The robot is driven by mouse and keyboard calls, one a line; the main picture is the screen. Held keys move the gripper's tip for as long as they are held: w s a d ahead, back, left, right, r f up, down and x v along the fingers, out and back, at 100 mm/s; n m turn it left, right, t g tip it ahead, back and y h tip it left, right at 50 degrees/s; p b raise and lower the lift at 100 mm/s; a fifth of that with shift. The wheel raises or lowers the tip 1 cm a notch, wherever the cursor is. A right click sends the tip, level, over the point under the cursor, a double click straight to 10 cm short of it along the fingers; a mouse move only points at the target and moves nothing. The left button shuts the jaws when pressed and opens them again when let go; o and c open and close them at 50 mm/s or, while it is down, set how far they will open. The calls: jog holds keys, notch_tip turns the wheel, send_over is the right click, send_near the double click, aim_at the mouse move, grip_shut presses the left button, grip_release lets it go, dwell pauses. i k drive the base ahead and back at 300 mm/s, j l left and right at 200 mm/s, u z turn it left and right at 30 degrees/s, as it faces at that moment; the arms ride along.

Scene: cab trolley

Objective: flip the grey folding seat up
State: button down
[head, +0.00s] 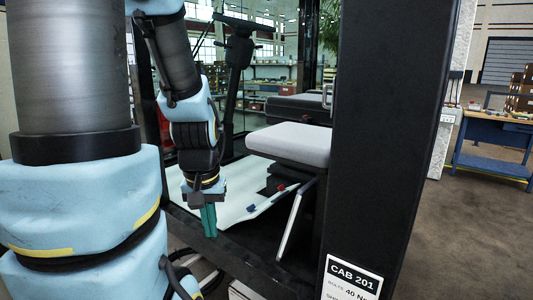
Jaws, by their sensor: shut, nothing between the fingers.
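The grey folding seat (290,143) shows in the head view, right of centre inside the cab. Its padded cushion lies about level, folded down. A light strut (293,222) slants below it. A clear gap shows between the gripper and the seat.
A thick black pillar (385,130) with a CAB 201 label (352,280) stands at the right front. A white floor panel (235,190) lies behind my gripper. A black control column (238,65) rises behind my arm. A blue workbench (495,145) stands far right.

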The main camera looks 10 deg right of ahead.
aim_at(306, 147)
jog(key=u, duration=1.65)
jog(key=k+l, duration=0.1)
jog(key=k, duration=0.25)
jog(key=k+l, duration=0.1)
jog(key=k, duration=0.2)
